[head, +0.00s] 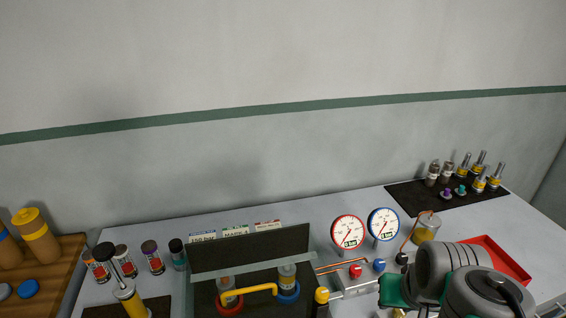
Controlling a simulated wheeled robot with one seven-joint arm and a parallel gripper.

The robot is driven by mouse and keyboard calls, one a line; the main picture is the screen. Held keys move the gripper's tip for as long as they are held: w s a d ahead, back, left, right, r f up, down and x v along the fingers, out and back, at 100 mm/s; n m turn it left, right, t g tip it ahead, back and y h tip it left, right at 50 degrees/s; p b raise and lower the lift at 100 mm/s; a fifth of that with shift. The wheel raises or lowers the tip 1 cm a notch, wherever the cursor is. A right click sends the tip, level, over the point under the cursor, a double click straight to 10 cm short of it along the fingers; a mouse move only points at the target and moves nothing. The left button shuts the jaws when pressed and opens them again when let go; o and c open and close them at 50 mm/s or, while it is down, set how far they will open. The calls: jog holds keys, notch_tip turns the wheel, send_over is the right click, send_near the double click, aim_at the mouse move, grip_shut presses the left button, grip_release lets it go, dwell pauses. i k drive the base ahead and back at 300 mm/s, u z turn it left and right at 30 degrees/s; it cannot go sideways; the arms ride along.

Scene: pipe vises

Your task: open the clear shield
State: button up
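A dark, flat panel (250,250) stands tilted up at the back of a dark bench unit at the bottom centre. I cannot tell whether this panel is the clear shield, and I make out no separate transparent sheet. In front of it, two upright grey pipe pieces stand in a red ring (230,302) and a blue ring (288,292), with a yellow bent bar (250,291) between them. My grey and green arm fills the lower right corner, to the right of this unit. My gripper's fingers are not visible.
A red-rimmed gauge (347,232) and a blue-rimmed gauge (383,224) stand right of the panel, beside copper pipes. A red tray (497,257) lies behind my arm. A black mat (408,196) holds several fittings. Several small bottles and a wooden board (68,250) are at left.

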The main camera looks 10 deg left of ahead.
aim_at(310, 256)
jog(key=z, duration=0.15)
jog(key=k, duration=0.95)
jog(key=u, duration=0.9)
jog(key=i, duration=1)
jog(key=u, duration=0.05)
